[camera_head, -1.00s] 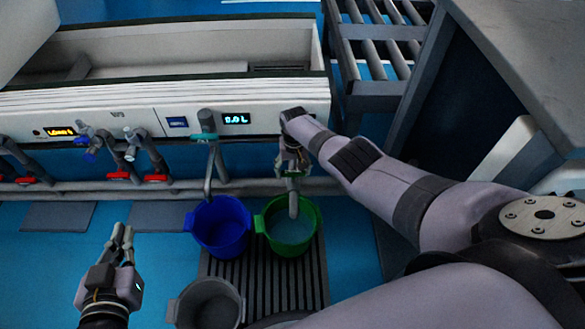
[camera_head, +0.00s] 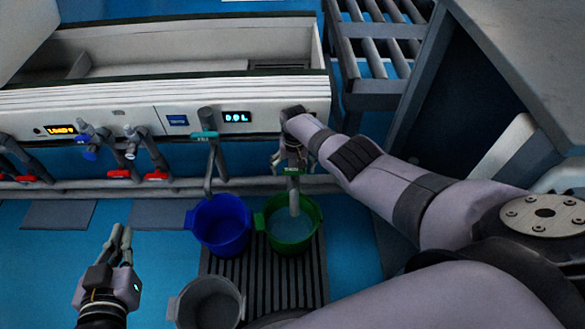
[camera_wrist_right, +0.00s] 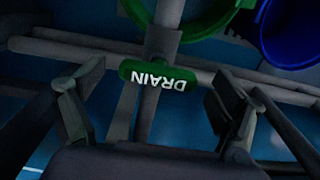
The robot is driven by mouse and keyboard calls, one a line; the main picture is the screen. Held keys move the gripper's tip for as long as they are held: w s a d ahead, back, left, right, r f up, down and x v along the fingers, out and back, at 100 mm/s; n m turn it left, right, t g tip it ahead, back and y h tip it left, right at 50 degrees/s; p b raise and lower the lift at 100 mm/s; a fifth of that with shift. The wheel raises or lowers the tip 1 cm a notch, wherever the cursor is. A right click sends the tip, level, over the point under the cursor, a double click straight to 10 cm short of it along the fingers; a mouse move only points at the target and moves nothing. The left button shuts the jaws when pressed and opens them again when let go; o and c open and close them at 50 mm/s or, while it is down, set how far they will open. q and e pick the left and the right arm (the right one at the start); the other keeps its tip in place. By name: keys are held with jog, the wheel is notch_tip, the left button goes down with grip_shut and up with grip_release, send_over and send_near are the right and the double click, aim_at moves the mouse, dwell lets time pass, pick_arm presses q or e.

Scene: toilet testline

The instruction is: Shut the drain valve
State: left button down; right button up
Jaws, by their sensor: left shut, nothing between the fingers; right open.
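The drain valve has a green handle marked DRAIN (camera_wrist_right: 158,75), lying crosswise over a grey vertical pipe. In the head view the handle (camera_head: 291,171) shows small and partly covered, just below my right gripper (camera_head: 292,158). In the right wrist view my right gripper (camera_wrist_right: 154,92) is open, with one finger on each side of the handle and a gap on both sides. My left gripper (camera_head: 118,240) is shut and empty, low at the left over the blue floor, away from the valve.
A green bucket (camera_head: 307,232) stands under the drain pipe, beside a blue bucket (camera_head: 221,246) and a grey bucket (camera_head: 207,306). A teal-handled valve (camera_head: 205,135) and red-handled valves (camera_head: 119,174) are to the left. A horizontal pipe (camera_head: 90,186) runs behind.

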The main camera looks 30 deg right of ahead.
aim_at(293, 170)
jog(key=shift+r, duration=0.1)
jog(key=shift+w+d+r, duration=0.1)
jog(key=shift+r, duration=0.05)
pick_arm(q)
jog(key=shift+d, duration=0.25)
pick_arm(e)
notch_tip(293, 170, up, 12)
dwell(0.5)
